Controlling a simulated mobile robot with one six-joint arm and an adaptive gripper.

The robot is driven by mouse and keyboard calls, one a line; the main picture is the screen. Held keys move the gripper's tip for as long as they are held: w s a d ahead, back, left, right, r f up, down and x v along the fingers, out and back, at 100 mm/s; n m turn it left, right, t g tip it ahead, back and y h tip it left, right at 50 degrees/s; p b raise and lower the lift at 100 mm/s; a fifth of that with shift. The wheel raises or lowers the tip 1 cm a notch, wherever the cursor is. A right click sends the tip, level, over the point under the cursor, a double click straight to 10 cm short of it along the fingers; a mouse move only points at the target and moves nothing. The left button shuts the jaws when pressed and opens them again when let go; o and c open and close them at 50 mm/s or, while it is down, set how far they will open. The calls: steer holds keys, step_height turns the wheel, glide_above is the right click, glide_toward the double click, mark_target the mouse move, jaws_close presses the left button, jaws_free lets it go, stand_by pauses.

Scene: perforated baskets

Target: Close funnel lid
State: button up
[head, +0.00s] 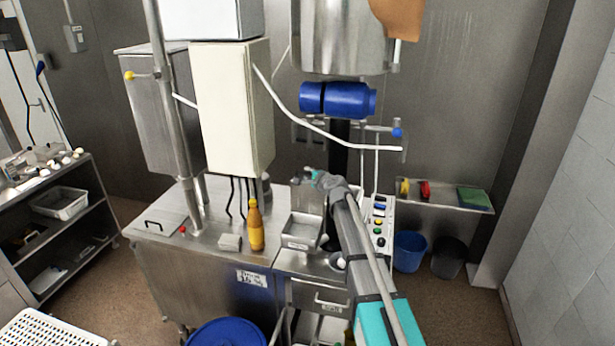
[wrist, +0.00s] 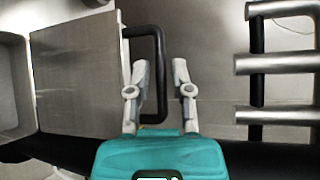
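The funnel lid (wrist: 80,78) is a flat metal panel at the left of the wrist view, with a black bracket-shaped handle (wrist: 143,31) on its right edge. The open funnel (wrist: 18,88) shows as a metal basin beyond the lid at the far left; in the head view it seems to be the small metal tray-like opening (head: 300,242) on the machine top. My gripper (wrist: 160,65) is open, its fingers on either side of the handle's long bar. Whether they touch it, I cannot tell. In the head view my gripper (head: 318,178) is at the back of the opening, partly covering the lid.
Thick metal bars (wrist: 282,63) stand at the right of the wrist view. An orange bottle (head: 256,228) stands on the machine top, left of the funnel. A control panel (head: 381,225) with buttons is right of my arm. A blue motor (head: 338,99) hangs above.

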steer(key=shift+w+a, duration=0.2)
steer(key=shift+w, duration=0.2)
jaws_close()
steer(key=shift+s, duration=0.2)
